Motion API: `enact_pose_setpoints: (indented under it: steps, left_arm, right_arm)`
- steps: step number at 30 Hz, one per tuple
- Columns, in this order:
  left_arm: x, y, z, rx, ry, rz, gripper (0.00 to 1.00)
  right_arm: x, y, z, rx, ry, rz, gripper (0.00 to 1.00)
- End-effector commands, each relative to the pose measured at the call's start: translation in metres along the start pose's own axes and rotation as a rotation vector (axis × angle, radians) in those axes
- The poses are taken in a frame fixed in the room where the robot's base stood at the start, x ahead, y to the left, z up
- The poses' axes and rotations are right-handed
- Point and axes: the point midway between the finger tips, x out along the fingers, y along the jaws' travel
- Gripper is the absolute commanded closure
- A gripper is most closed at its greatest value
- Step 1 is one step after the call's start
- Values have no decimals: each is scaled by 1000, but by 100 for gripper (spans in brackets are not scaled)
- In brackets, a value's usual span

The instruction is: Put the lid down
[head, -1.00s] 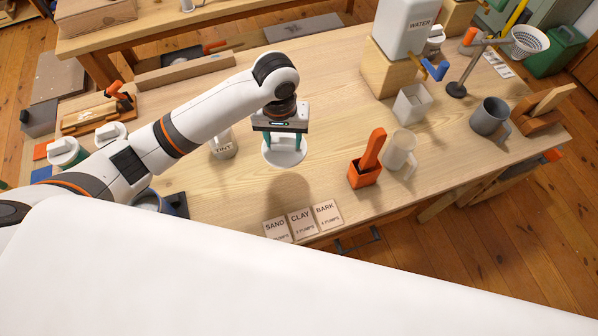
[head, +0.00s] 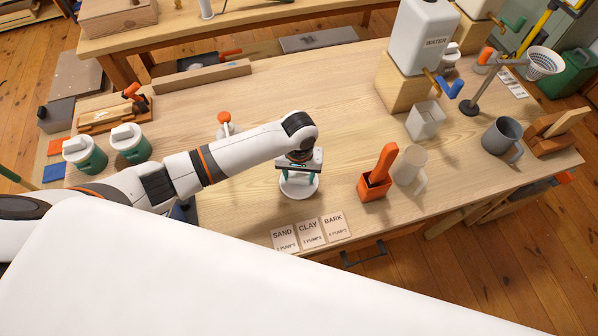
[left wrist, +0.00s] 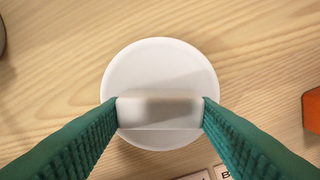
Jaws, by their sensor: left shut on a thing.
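The lid (head: 299,191) is a round white disc with a raised bar handle. It is low over the wooden bench (head: 240,200), roughly level; I cannot tell whether it touches the wood. My left gripper (head: 300,174) is above it, with its green fingers shut on the handle. In the left wrist view, the lid (left wrist: 160,60) lies flat beneath the gripper (left wrist: 160,110), and the ribbed fingers press both ends of the handle. My right gripper is not in view.
Instruction cards (head: 309,232) lie in front of the lid. An orange holder (head: 374,187) and a translucent mug (head: 410,168) stand to its right. Two white-lidded green jars (head: 130,143) stand at left. An orange-topped item (head: 224,118) is behind my arm. Bare wood surrounds the lid.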

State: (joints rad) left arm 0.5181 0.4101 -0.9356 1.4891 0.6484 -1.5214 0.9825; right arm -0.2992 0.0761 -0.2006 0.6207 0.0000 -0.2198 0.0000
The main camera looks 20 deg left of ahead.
Motion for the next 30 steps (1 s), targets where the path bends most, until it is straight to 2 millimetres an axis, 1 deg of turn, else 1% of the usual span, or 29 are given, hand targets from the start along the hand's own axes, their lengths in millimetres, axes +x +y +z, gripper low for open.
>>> enact_pose_setpoints:
  steps: [6, 7, 10, 11, 19, 22, 26, 30]
  left_arm:
    - [3, 0, 0, 0, 1, 0, 68]
    - [3, 0, 0, 0, 0, 0, 43]
    - [3, 0, 0, 0, 0, 0, 27]
    - [3, 0, 0, 0, 0, 0, 25]
    - [2, 0, 0, 0, 0, 0, 25]
    - [-5, 0, 0, 1, -1, -2, 25]
    - [-25, -1, 1, 1, -3, -3, 25]
    - [-56, -1, 1, 1, -4, -4, 25]
  right_arm:
    - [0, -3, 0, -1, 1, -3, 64]
    - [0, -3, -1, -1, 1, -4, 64]
    - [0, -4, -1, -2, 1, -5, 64]
    - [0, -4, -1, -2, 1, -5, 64]
    - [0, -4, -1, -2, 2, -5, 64]
    - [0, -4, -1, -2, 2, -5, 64]
    - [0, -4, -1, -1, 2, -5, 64]
    - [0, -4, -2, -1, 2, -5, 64]
